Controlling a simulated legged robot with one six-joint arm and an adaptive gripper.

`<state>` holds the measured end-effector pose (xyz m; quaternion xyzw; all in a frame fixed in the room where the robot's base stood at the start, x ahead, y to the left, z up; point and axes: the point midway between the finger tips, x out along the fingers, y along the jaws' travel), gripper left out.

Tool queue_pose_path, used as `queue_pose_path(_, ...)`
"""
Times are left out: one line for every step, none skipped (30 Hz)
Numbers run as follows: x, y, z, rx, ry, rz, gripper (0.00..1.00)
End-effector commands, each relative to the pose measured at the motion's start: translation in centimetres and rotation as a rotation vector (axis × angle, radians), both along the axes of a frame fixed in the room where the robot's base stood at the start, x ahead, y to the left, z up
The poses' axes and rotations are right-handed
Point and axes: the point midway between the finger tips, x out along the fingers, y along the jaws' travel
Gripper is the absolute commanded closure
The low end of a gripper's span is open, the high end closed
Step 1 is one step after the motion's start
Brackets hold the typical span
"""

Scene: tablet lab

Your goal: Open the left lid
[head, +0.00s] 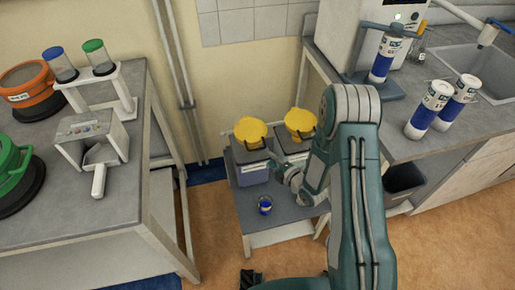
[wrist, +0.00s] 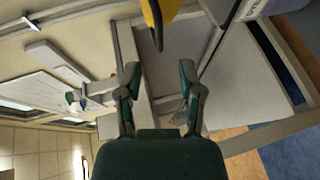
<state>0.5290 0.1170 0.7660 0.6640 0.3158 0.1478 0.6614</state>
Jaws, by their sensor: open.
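Two bins with yellow-topped lids stand side by side on a low grey table, in the head view. The left lid (head: 250,131) tops a blue-grey bin (head: 252,174) with a dark rim. The right lid (head: 300,122) tops the other bin, partly hidden by my arm. My gripper (head: 287,174) is beside the left bin, at its right front, and lower than the yellow tops. In the wrist view my gripper (wrist: 160,80) has its two fingers spread with nothing between them. A yellow edge (wrist: 160,20) shows just beyond them; I cannot tell which lid it belongs to.
A small blue can (head: 265,206) stands on the low table (head: 281,212) in front of the left bin. A bench with jars and tube holders (head: 105,92) is at the left. The sink counter (head: 410,148) with blue-and-white bottles (head: 428,112) is at the right.

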Motion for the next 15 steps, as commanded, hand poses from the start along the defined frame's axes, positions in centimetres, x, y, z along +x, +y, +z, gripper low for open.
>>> queue_pose_path(0.7, 0.8, -0.2, -0.002, -0.002, 0.004, 0.51)
queue_pose_path(1.2, 1.2, -0.4, -0.002, -0.001, 0.004, 0.51)
queue_pose_path(1.7, 1.7, -0.6, -0.002, -0.001, 0.004, 0.51)
queue_pose_path(2.1, 2.1, -0.7, -0.002, -0.001, 0.003, 0.51)
queue_pose_path(2.6, 2.4, -0.8, -0.003, 0.0, 0.003, 0.51)
queue_pose_path(3.2, 2.9, -1.0, -0.003, -0.002, 0.003, 0.51)
queue_pose_path(3.6, 3.2, -1.1, -0.003, -0.002, 0.003, 0.51)
queue_pose_path(3.9, 3.5, -1.2, -0.002, 0.0, 0.003, 0.51)
queue_pose_path(4.4, 3.9, -1.4, -0.003, 0.0, 0.002, 0.51)
queue_pose_path(4.7, 4.1, -1.5, -0.003, 0.0, 0.002, 0.51)
queue_pose_path(5.1, 4.4, -1.5, -0.003, 0.0, 0.002, 0.51)
queue_pose_path(5.4, 4.7, -1.7, -0.004, 0.001, 0.002, 0.51)
queue_pose_path(5.6, 4.8, -1.7, -0.003, 0.001, 0.001, 0.51)
queue_pose_path(5.8, 5.0, -1.8, -0.003, 0.0, 0.001, 0.51)
queue_pose_path(6.0, 5.1, -1.8, -0.001, 0.001, -0.001, 0.51)
